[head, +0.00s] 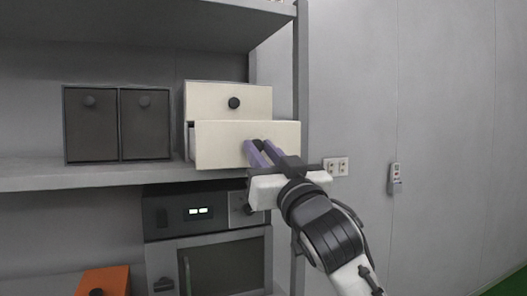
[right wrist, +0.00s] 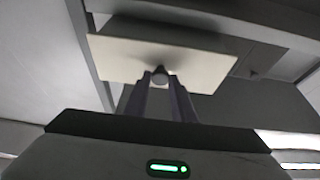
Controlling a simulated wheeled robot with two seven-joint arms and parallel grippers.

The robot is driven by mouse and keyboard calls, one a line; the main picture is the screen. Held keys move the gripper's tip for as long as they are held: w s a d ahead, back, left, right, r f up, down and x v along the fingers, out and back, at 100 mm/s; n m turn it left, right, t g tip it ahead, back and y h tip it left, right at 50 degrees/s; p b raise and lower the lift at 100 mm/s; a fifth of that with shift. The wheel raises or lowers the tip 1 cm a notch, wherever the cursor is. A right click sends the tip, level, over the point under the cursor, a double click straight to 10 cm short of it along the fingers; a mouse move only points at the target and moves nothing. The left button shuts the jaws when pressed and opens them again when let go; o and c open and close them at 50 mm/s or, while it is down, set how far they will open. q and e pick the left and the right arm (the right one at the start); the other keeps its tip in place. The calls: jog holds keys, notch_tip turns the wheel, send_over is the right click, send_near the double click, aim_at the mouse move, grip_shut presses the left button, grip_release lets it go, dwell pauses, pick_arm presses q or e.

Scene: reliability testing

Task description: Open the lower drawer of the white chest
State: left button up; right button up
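The white chest (head: 212,98) stands on the shelf in the head view. Its upper drawer is closed, with a round black knob (head: 234,103). The lower drawer (head: 220,145) stands out in front of the upper one, partly pulled out. My right gripper (head: 265,152) is at this drawer's front, its fingers covering the knob in the head view. In the right wrist view, the lower drawer's knob (right wrist: 160,79) sits between my fingertips, which close around it, with the pale drawer front (right wrist: 205,68) behind. My left gripper is not in view.
A dark two-door cabinet (head: 117,123) stands left of the chest on the shelf (head: 95,181). A shelf post (head: 300,80) rises right of the chest. Below are an oven-like appliance (head: 225,262) and an orange box (head: 104,281). The wall at right is mostly bare.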

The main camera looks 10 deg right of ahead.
jog(key=o, duration=0.4)
jog(key=shift+c, duration=0.2)
jog(key=shift+s+d+f, duration=0.1)
jog(key=shift+s+f, duration=0.15)
jog(key=shift+s, duration=0.15)
jog(key=b+v, duration=0.2)
jog(key=v, duration=0.7)
jog(key=shift+s, duration=0.15)
